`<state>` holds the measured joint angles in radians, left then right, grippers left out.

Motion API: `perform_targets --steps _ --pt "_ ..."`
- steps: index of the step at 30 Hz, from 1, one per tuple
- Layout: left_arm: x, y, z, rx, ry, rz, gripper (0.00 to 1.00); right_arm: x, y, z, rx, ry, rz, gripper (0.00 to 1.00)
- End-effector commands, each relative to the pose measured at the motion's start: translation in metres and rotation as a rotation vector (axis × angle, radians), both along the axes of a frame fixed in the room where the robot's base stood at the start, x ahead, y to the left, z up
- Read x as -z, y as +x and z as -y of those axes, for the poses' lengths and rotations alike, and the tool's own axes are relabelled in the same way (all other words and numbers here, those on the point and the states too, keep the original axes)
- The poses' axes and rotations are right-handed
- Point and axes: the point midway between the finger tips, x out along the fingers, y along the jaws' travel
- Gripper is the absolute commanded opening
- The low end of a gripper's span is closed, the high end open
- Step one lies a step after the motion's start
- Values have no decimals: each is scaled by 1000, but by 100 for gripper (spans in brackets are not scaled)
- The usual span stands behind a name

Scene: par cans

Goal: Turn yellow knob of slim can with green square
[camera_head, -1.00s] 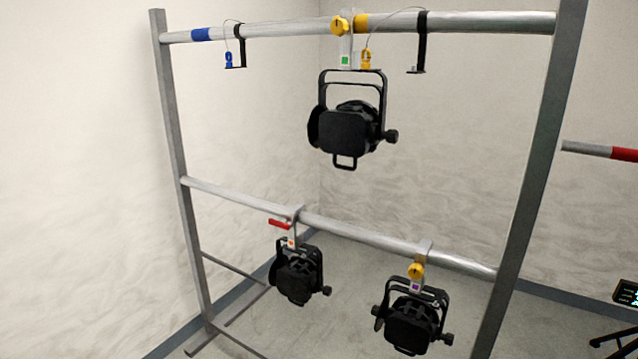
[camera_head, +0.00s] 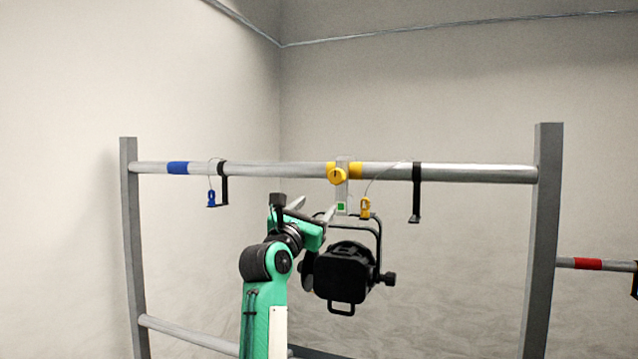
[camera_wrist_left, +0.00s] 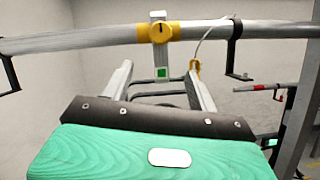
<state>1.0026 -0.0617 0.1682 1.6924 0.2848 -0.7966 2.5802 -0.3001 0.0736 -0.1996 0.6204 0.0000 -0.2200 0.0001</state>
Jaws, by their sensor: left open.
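The slim black can (camera_head: 345,272) hangs from the upper pipe by a pale clamp with a green square (camera_head: 341,206). Its yellow knob (camera_head: 336,175) sits at pipe height on the clamp. In the left wrist view the knob (camera_wrist_left: 159,32) is above and between my fingers, with the green square (camera_wrist_left: 161,72) below it. My left gripper (camera_head: 316,208) is open and empty, just below and left of the knob in the head view, apart from it. Its two fingers also show in the left wrist view (camera_wrist_left: 160,80). My right gripper is not in view.
The upper pipe (camera_head: 270,170) carries blue and yellow bands. A yellow safety clip (camera_head: 365,208) hangs on a cable close right of the clamp. Black hooks (camera_head: 416,192) hang from the pipe. A grey upright (camera_head: 541,230) stands at right.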

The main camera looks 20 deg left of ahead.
Motion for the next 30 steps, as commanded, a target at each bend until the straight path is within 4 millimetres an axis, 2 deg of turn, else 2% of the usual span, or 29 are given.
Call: perform_targets --steps 1,5,16,24,30 --pt "-11 -4 0 9 -21 12 59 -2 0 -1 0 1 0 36" --pt "-20 -2 0 17 -38 18 59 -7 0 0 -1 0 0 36" --pt "-46 55 6 15 -34 14 59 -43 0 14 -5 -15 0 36" --pt "-61 96 10 14 -33 14 59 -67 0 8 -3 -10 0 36" --pt "-66 113 13 14 -34 16 59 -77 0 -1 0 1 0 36"
